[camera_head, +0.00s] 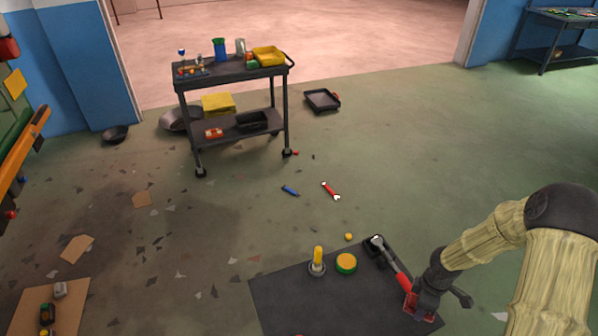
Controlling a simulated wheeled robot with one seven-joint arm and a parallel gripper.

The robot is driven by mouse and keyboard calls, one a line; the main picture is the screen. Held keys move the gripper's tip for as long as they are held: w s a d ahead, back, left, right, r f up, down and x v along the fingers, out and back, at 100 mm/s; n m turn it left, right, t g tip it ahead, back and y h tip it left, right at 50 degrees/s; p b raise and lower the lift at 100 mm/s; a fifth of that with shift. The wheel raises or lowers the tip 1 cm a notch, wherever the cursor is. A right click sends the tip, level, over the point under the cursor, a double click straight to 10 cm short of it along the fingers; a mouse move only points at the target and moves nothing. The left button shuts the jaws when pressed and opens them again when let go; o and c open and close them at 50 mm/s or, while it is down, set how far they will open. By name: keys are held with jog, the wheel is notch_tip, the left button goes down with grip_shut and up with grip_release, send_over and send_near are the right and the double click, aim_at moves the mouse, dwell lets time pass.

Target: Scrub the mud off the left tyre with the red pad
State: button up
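My gripper (428,291) is at the lower right, low over the right side of a dark mat (300,300). A long red-handled tool (396,265) with a dark and silver head lies at the mat's right side, its near end close to my gripper. A small red block-like piece (415,303) shows right beside the fingers; I cannot tell whether it is the red pad or whether it is held. The fingers are too small and dark to show if they are open. I see no tyre and no mud on one in this view.
A yellow-handled item (317,262) and a round yellow-green tin (346,263) stand on the mat. A blue tool (290,190) and a red wrench (331,191) lie beyond it. A dark cart (238,132) stands further back. Cardboard (65,300) lies lower left.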

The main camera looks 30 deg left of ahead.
jog(key=w+d+r+m+p, duration=0.1)
jog(key=d+r+m+p, duration=0.4)
jog(key=m, duration=1.3)
jog(key=d+r, duration=0.3)
jog(key=r, duration=0.2)
jog(key=shift+d+r+m+p, duration=0.2)
jog(key=shift+d+m+p, duration=0.1)
jog(key=shift+d, duration=0.1)
